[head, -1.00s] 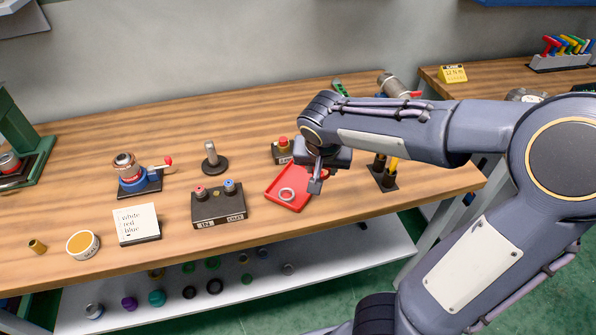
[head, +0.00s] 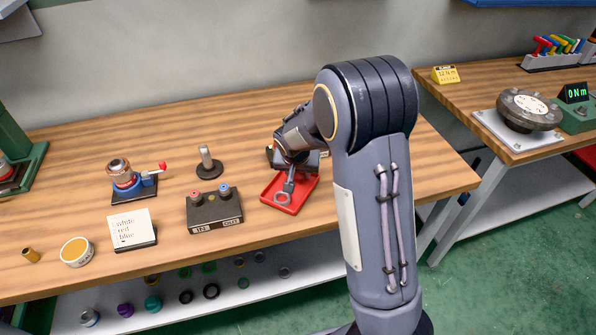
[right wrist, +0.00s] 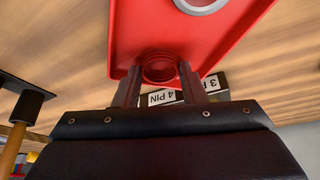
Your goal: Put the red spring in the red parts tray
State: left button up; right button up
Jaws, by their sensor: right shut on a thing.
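The red parts tray (head: 296,207) lies on the workbench, with a grey ring (head: 282,198) in it. My right gripper (head: 289,180) is over the tray in the head view. In the right wrist view my right gripper (right wrist: 160,82) is shut on the red spring (right wrist: 158,67), a coiled red piece between the two fingers. The red tray (right wrist: 228,42) shows behind it, with part of the grey ring (right wrist: 203,4). I cannot tell whether the spring touches the tray. The spring is hidden in the head view. My left gripper is not in view.
A black box with red and blue buttons (head: 215,212) stands left of the tray. A post on a round base (head: 207,162) stands behind. My right arm hides the bench's right part.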

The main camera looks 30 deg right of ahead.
jog(key=shift+f, duration=0.2)
jog(key=o, duration=0.7)
jog(key=shift+c, duration=0.2)
jog(key=shift+r, duration=0.1)
jog(key=shift+s+a+r, duration=0.1)
jog(key=shift+r, duration=0.35)
jog(key=v, duration=1.1)
jog(key=s+a+r+n+t+y, duration=0.1)
jog(key=s+a+n+y, duration=0.1)
jog(key=s, duration=1)
jog(key=s+a+r+n+y, duration=0.1)
jog(key=s+a+n+y, duration=0.2)
jog(key=s, duration=0.9)
jog(key=a+y, duration=0.1)
jog(key=a, duration=0.2)
jog(key=shift+s+r+n+t+y, duration=0.3)
jog(key=shift+s+t, duration=0.05)
jog(key=shift+t, duration=0.05)
